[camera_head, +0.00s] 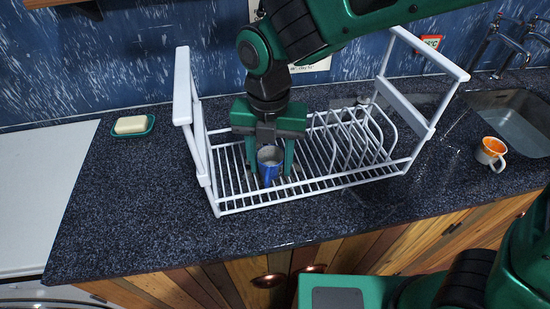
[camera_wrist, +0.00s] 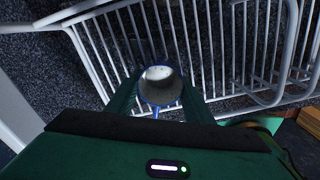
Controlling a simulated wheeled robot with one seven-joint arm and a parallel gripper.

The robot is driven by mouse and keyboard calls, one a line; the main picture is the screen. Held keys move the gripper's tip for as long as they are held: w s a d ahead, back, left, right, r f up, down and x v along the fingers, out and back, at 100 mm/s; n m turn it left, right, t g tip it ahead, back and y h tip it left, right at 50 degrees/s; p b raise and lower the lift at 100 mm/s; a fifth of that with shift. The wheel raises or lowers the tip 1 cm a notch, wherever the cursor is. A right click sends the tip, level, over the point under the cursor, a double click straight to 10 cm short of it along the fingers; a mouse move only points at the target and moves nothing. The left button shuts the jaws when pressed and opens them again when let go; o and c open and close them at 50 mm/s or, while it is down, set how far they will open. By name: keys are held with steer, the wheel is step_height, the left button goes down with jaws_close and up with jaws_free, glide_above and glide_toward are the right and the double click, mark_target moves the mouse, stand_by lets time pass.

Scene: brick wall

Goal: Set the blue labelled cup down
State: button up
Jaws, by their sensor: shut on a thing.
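The blue cup (camera_head: 269,170) is upright between the two green fingers of my gripper (camera_head: 270,172), which is shut on it. The cup is inside the white dish rack (camera_head: 240,207), over the slats of its left part. I cannot tell whether its base touches the slats. In the wrist view the cup (camera_wrist: 160,86) shows from above with its pale inside and blue rim, its handle towards my gripper (camera_wrist: 160,95). No label can be made out on it.
The rack's raised end frames (camera_head: 183,95) and upright plate dividers (camera_head: 365,135) stand beside my gripper. An orange-and-white mug (camera_head: 491,153) stands at the right near the sink (camera_head: 515,120). Soap in a green dish (camera_head: 133,126) lies at the left. The front counter is clear.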

steer(key=shift+f, duration=0.15)
steer(key=o, duration=1.1)
steer(key=shift+o, duration=0.2)
step_height(320, 180, up, 12)
steer(key=shift+s, duration=0.1)
